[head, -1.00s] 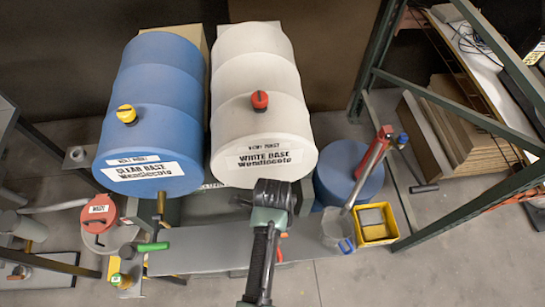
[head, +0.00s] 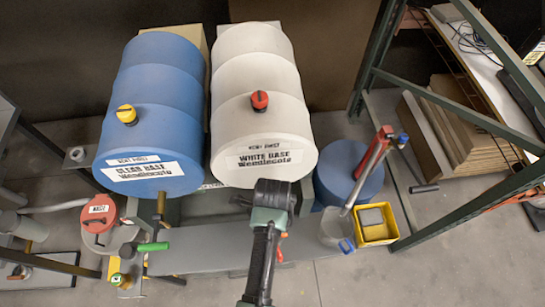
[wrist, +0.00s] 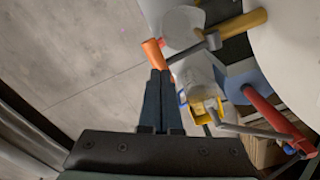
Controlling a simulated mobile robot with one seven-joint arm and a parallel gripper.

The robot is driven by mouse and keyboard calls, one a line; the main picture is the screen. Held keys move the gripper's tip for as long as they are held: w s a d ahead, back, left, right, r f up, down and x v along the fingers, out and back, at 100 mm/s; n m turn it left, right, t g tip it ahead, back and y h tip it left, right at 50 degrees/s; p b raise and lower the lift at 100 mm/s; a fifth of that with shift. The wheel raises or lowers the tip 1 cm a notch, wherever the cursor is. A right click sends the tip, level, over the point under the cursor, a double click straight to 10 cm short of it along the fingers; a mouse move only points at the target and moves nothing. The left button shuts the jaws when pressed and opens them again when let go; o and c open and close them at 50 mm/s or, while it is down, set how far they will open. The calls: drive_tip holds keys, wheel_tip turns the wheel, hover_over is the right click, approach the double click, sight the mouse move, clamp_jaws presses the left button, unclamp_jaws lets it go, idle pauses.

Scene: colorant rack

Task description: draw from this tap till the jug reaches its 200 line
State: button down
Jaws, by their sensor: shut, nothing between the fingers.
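In the head view my wrist hides the fingers. A clear jug (head: 334,231) with a blue handle stands right of the tap, not under it; it also shows in the wrist view (wrist: 193,70). Its 200 line cannot be read.
A blue drum (head: 150,90) labelled Clear Base with a green-handled tap (head: 152,247) is on the left, near a red-lidded waste container (head: 98,210). A yellow box (head: 388,232), a red-handled tool (head: 374,150) and a green rack (head: 440,220) are on the right.

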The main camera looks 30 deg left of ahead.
drive_tip(key=shift+f, duration=0.4)
drive_tip(key=shift+f+b, duration=1.8)
drive_tip(key=shift+f, duration=0.6)
idle(1.7)
wheel_tip(320, 180, up, 4)
drive_tip(key=p, duration=0.4)
drive_tip(key=shift+f, duration=0.15)
wheel_tip(320, 180, up, 5)
drive_tip(key=p, duration=0.5)
idle(0.7)
